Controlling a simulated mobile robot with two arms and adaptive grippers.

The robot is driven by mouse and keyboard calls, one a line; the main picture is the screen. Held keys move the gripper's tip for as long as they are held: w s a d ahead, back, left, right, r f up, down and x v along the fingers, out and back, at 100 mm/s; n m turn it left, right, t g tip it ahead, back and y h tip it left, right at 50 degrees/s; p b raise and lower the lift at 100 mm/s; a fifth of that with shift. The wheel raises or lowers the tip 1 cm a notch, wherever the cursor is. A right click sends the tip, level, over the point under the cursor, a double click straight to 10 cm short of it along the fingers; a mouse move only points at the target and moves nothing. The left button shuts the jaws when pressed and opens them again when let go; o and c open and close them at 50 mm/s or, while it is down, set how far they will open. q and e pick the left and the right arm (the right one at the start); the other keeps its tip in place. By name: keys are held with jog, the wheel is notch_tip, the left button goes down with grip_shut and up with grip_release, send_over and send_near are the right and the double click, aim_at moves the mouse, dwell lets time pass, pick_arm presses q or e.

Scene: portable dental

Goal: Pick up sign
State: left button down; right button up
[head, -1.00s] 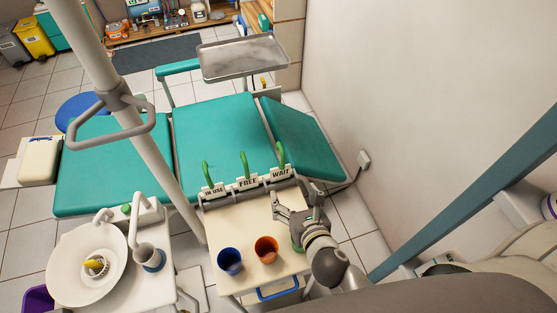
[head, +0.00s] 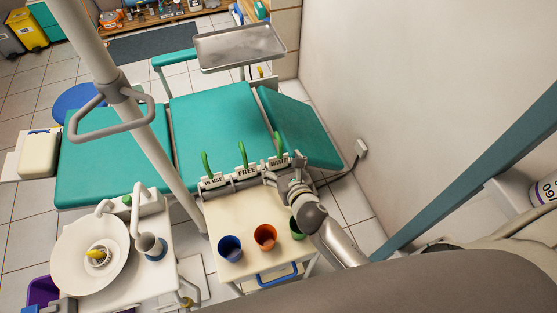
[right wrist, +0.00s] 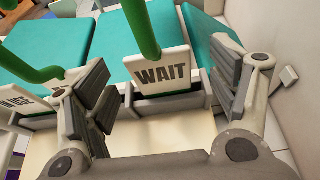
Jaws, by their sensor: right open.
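Three white signs with green handles stand in a row at the back of a small cream cart: IN USE (head: 213,181), FREE (head: 247,172) and WAIT (head: 279,162). My right gripper (head: 281,178) is at the near side of the WAIT sign. In the right wrist view the WAIT sign (right wrist: 163,73) shows between the two spread fingers of my right gripper (right wrist: 170,85), with a visible gap on its right. The gripper is open and holds nothing. In that view the IN USE sign is cut off at the left. My left gripper is not visible.
On the cart (head: 235,205) stand a blue cup (head: 230,247), an orange cup (head: 265,236) and a green cup (head: 296,228), partly hidden by my right arm. The teal dental chair (head: 220,130) lies behind the signs. A pale wall (head: 380,80) bounds the right side.

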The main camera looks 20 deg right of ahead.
jog(key=shift+x, duration=0.85)
jog(key=shift+s, duration=0.1)
jog(key=c, duration=1.1)
jog(key=shift+r, duration=0.75)
jog(key=s+a+r, duration=0.6)
jog(key=s+r, duration=0.5)
jog(key=s, duration=0.1)
jog(key=shift+s+a+r+b, duration=0.2)
jog(key=shift+a+r+b, duration=0.05)
jog(key=shift+a+b, duration=0.1)
